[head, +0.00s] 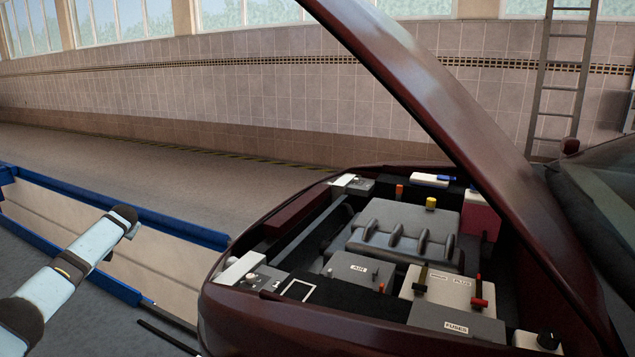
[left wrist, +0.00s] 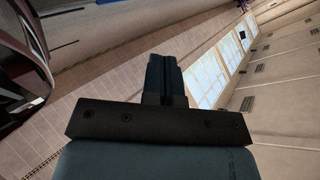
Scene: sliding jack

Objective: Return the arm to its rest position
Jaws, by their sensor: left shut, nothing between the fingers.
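My left arm comes in from the lower left in the head view. A dark red part of the car also shows at the upper left of the left wrist view (left wrist: 22,62). My right gripper is not in view.
Blue rails (head: 165,223) run along the left beside a pit-like opening. The engine bay holds a grey engine block (head: 395,232), a battery (head: 450,287) and a fuse box (head: 456,326). A ladder (head: 555,80) leans by the tiled wall. The floor behind the rails is clear.

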